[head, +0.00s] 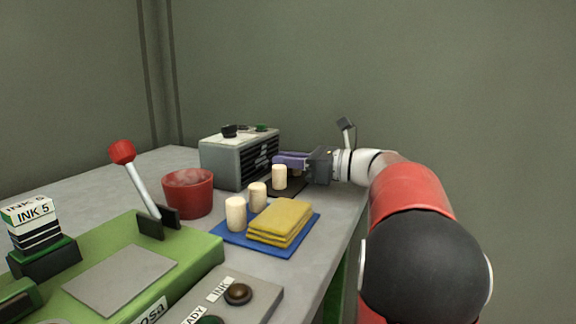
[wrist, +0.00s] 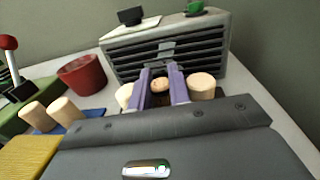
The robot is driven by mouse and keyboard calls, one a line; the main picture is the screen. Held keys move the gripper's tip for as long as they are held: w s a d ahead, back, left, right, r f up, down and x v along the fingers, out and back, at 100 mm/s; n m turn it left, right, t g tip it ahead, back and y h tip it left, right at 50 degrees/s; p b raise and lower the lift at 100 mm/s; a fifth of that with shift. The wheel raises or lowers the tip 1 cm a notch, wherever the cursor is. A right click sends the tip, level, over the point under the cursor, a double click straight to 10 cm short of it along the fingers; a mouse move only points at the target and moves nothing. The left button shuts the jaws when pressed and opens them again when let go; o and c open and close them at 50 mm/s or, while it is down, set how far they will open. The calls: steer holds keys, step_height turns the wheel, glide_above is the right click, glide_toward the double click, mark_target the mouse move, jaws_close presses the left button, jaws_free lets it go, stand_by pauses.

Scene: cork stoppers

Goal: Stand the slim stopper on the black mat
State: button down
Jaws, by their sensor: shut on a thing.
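My gripper (head: 283,160) reaches in from the right, low over the black mat (head: 293,190). In the wrist view its purple fingers (wrist: 162,88) are closed on a pale cork stopper (wrist: 160,84). This stopper looks slimmer than the one to its right and seems upright; its base is hidden, so I cannot tell whether it touches the mat. In the head view the fingers hide it. A wide stopper (wrist: 201,86) stands right of the fingers. Another stopper (head: 279,176) stands at the mat on the left side of the fingers, partly hidden in the wrist view (wrist: 125,95).
A grey vented box (head: 225,162) stands just beyond the mat. Two stoppers (head: 236,214) (head: 257,196) and a folded yellow cloth (head: 280,220) are on a blue mat (head: 240,240). A red pot (head: 187,195) and a green press (head: 190,260) stand to the left.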

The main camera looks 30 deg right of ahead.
steer(key=shift+f, duration=0.3)
steer(key=c, duration=1.6)
jaws_free()
steer(key=shift+f, duration=0.1)
steer(key=shift+s+d, duration=0.1)
steer(key=shift+d, duration=0.05)
steer(key=v, duration=1.1)
steer(key=shift+s+d, duration=0.2)
steer(key=shift+s, duration=0.05)
